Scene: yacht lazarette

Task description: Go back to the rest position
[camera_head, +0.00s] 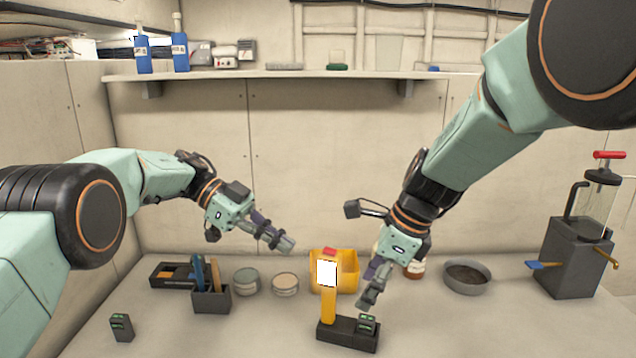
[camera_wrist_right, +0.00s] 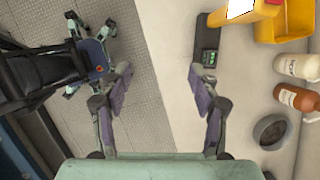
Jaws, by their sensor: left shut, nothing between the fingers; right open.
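My left gripper (camera_head: 284,243) is shut and empty, held in the air above the counter, left of the yellow bin. My right gripper (camera_head: 366,297) is open; in the head view its fingers show just above a small dark block with green marks (camera_head: 367,323). That block sits at the right end of a black base (camera_head: 335,335), where a yellow upright device with a white face and red top (camera_head: 328,300) stands. In the right wrist view my right gripper (camera_wrist_right: 158,80) has its fingers spread with nothing between them. The block (camera_wrist_right: 208,57) shows beyond the right finger.
A yellow bin (camera_head: 347,275), bottles (camera_wrist_right: 297,98) and a grey bowl (camera_head: 467,277) stand behind and right. A tool holder (camera_head: 211,299), tins (camera_head: 285,284) and another dark block (camera_head: 121,327) are left. A dispenser (camera_head: 573,255) stands far right. A shelf (camera_head: 290,75) spans the back wall.

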